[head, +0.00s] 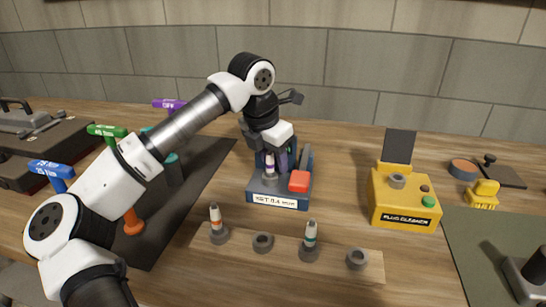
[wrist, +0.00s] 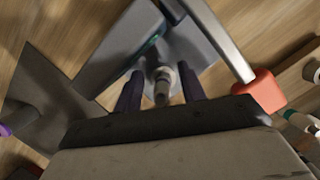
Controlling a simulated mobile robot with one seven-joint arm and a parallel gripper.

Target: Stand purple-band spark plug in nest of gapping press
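The gapping press (head: 278,200) stands mid-table, blue-grey with a front label and a red pad (head: 299,181). A pale spark plug (head: 269,165) stands upright at the press's nest. Its band is too small to tell clearly. My gripper (head: 277,156) reaches down over the press from behind. In the wrist view its two dark fingers are apart, with the spark plug (wrist: 162,86) between them and visible gaps on both sides. The plug's foot sits at the press's grey nest, partly hidden by the plug itself. The red pad also shows in the wrist view (wrist: 258,92).
A wooden rack (head: 335,265) in front holds an orange-band plug (head: 215,222) and a teal-band plug (head: 310,241), with two empty collars. A yellow plug cleaner (head: 403,200) stands right. Coloured T-handle tools (head: 108,131) stand left. A press lever (wrist: 222,40) rises beside my fingers.

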